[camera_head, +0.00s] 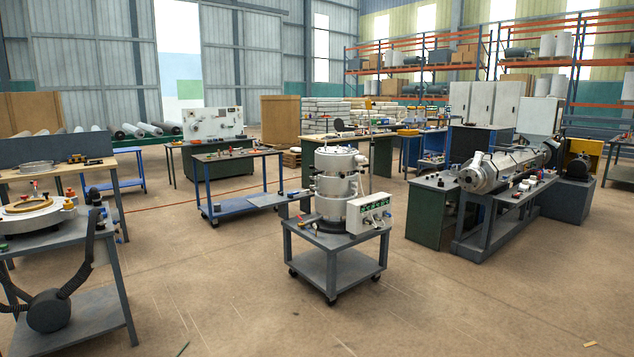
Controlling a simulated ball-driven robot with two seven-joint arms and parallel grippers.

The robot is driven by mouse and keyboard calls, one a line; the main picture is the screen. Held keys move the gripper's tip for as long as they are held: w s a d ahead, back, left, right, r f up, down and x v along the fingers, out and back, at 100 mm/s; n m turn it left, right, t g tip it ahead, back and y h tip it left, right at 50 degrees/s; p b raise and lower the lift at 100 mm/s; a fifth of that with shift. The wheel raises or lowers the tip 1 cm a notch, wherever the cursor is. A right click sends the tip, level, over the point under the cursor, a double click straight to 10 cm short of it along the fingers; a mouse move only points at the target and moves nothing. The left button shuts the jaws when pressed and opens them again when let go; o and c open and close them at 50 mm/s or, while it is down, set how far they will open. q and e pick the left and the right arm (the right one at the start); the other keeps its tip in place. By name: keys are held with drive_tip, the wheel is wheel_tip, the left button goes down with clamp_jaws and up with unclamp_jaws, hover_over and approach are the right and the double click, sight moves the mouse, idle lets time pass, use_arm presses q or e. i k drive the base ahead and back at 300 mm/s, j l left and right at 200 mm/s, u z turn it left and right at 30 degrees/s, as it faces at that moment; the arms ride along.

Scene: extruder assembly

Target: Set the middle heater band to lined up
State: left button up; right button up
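A silvery upright cylinder (334,185) made of stacked metal bands stands on a small wheeled cart in the middle of the view. Its middle band (334,187) sits between an upper band (334,162) and a lower band (332,207). A white box with knobs or sockets (369,213) is at the cylinder's right front. From this distance I cannot tell whether the middle band is lined up with the others. Neither of my grippers is in view.
The cart (333,240) stands on open concrete floor with free room in front. A horizontal metal machine (505,168) stands on a bench at right. A blue cart (238,185) is behind at left.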

sight(323, 184)
drive_tip(key=i+j+u, duration=0.3)
drive_tip(key=i, duration=1.1)
drive_tip(key=i+j+u, duration=0.1)
drive_tip(key=i+u, duration=0.2)
drive_tip(key=i, duration=3.65)
